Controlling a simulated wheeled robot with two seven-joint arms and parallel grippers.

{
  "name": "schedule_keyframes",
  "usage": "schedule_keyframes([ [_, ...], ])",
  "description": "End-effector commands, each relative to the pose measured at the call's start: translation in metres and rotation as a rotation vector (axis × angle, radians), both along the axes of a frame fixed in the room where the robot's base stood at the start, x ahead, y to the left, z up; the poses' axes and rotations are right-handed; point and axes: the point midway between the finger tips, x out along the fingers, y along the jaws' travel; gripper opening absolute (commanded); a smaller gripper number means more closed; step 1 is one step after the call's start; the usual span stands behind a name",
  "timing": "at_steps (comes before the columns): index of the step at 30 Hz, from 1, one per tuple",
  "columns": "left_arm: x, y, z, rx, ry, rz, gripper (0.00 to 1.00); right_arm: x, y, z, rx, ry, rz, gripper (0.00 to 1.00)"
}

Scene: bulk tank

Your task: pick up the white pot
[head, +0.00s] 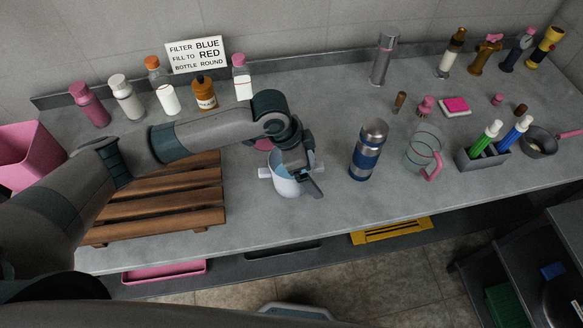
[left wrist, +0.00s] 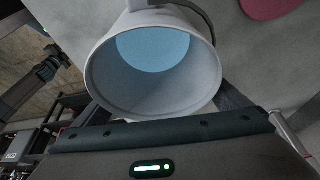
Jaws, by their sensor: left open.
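The white pot (head: 286,186) stands on the grey counter near its front edge, with a white handle (head: 264,172) out to the left and pale blue inside. My left gripper (head: 307,181) is open, pointing down at the pot and covering part of its right side and rim. In the left wrist view the pot (left wrist: 104,80) fills the middle, its round mouth facing the camera. The left gripper's fingers (left wrist: 160,108) show to either side of the pot, partly hidden behind it. I cannot tell whether they touch it. My right gripper is not in view.
A blue and silver flask (head: 368,152) stands to the right of the pot, and a glass jug (head: 423,150) beyond it. A wooden slatted rack (head: 165,200) lies to the left, under my left arm. Several bottles line the back beneath a sign (head: 196,54).

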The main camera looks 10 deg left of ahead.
Motion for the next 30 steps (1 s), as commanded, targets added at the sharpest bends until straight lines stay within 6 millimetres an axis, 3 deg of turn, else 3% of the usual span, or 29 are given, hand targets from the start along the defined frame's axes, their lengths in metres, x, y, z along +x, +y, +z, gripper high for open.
schedule_keyframes([
  [13,0.0002,-0.0003,-0.0007,0.0,-0.001,0.0,0.96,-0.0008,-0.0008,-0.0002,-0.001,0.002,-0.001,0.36],
  [14,0.0002,-0.0002,-0.0006,0.0,-0.001,0.0,0.93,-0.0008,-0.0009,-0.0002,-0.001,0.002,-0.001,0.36],
  [18,0.0002,-0.0002,-0.0006,0.0,-0.001,0.0,0.6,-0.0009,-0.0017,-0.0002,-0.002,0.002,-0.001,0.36],
  [21,0.0005,-0.0004,0.0002,-0.002,-0.001,0.0,0.42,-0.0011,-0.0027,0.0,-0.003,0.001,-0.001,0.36],
  [30,0.0005,-0.0004,0.0005,-0.002,-0.001,0.0,0.42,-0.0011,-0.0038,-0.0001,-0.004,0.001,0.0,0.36],
])
